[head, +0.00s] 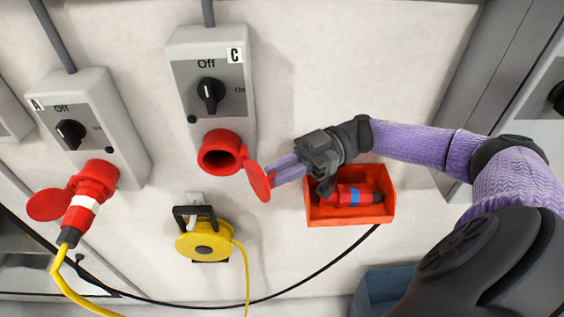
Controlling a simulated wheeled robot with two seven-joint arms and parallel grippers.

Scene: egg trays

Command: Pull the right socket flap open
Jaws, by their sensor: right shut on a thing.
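The right socket (219,153) is a red round socket on the grey switch box marked C (210,90). Its opening is uncovered. Its red flap (257,180) stands swung out to the right of the opening. My right gripper (276,172) reaches in from the right, with its purple fingers shut on the flap's outer side. The fingers hide part of the flap. My left gripper is not in view.
A left switch box marked A (85,130) has a red plug (80,213) with a yellow cable in its socket. An orange bin (350,215) holding a red and blue connector (353,196) hangs below my right gripper. A yellow cable reel (204,242) hangs below the right socket.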

